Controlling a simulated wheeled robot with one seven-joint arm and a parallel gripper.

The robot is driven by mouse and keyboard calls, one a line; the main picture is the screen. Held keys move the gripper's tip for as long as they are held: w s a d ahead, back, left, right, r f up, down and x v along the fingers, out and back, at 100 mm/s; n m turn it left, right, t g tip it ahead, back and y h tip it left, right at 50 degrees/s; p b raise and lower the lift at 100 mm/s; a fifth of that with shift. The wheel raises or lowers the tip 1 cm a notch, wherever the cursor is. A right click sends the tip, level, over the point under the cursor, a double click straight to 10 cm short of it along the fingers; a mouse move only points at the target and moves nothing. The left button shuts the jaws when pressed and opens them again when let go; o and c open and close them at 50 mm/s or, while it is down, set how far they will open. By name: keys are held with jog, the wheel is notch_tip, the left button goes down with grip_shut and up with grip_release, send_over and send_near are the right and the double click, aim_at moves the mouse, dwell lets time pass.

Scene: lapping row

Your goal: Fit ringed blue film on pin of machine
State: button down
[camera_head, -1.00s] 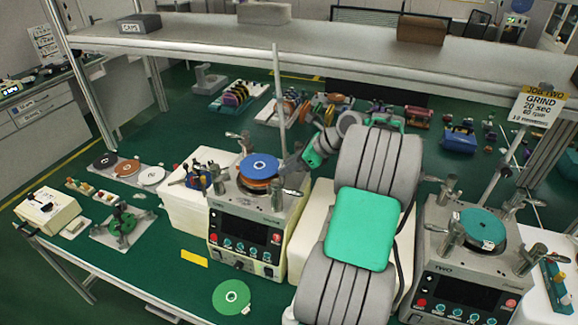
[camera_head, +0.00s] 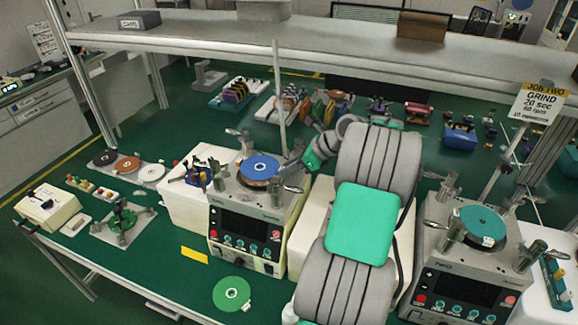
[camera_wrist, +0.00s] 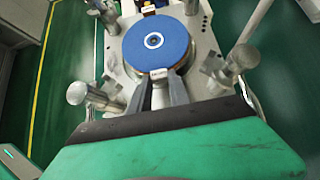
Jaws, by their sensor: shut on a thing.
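The ringed blue film (camera_head: 260,167) is a round blue disc with a white ring at its centre. It lies flat over the platen of the left machine (camera_head: 243,228), very close to it or touching; a brown edge shows just under it. The wrist view shows the film (camera_wrist: 130,48) from above, with a small dark spot inside its ring (camera_wrist: 153,41). The pin itself cannot be made out clearly. My gripper (camera_wrist: 160,84) is shut on the pale tab at the film's near edge, on the right side of the machine in the head view.
Metal posts with clamp arms stand around the platen, including one at left (camera_wrist: 95,95) and one at right (camera_wrist: 238,60). Machine TWO (camera_head: 465,265) carries a teal disc (camera_head: 483,224). A green film (camera_head: 231,293) lies at the bench front. A thin upright rod (camera_head: 278,100) stands behind the left machine.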

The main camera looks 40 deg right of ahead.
jog(key=shift+f, duration=0.1)
jog(key=c, duration=1.1)
grip_release()
jog(key=shift+c, duration=0.2)
jog(key=v, duration=0.7)
jog(key=shift+s+d+r, duration=0.2)
jog(key=shift+s+r, duration=0.05)
